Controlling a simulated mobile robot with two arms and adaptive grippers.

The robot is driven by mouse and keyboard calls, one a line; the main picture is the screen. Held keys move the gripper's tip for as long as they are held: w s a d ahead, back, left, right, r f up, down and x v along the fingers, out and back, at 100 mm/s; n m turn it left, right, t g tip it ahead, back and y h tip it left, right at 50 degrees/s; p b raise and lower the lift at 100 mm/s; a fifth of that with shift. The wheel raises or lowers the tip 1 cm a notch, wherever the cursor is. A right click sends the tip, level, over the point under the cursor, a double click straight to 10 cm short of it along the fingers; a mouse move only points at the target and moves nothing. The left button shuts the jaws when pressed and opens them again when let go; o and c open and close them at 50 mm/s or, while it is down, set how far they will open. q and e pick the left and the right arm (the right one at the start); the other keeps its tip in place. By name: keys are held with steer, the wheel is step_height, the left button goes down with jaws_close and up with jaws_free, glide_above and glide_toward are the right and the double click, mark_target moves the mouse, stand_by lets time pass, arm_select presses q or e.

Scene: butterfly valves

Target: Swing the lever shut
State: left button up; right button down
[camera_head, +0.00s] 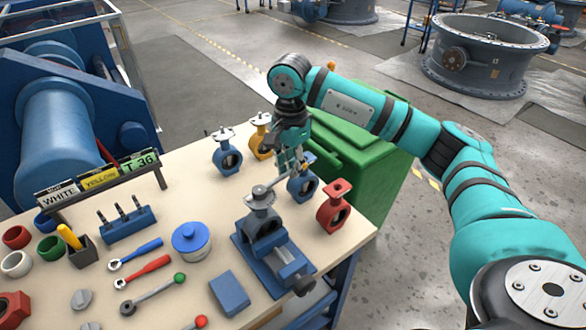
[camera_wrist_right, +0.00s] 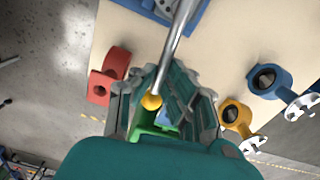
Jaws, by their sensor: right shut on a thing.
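A grey butterfly valve (camera_head: 261,220) stands in a blue vise (camera_head: 280,256) near the right front of the bench. Its metal lever (camera_head: 271,186) runs from the top of the valve towards the back right and ends in a yellow knob (camera_wrist_right: 152,102). My right gripper (camera_head: 288,168) comes down from above and is shut on the lever near its knob end. In the right wrist view the lever (camera_wrist_right: 178,45) passes between my right gripper's fingers (camera_wrist_right: 165,92). The valve's disc cannot be made out. My left gripper is not in view.
A blue valve (camera_head: 301,187) stands close behind my right gripper, with a red valve (camera_head: 333,208) to its right. A yellow valve (camera_head: 260,137) and another blue valve (camera_head: 226,155) stand further back.

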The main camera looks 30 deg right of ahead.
steer(key=c, duration=1.3)
jaws_free()
steer(key=shift+r+p, duration=2.25)
steer(key=shift+r, duration=1.3)
steer(key=shift+f, duration=0.1)
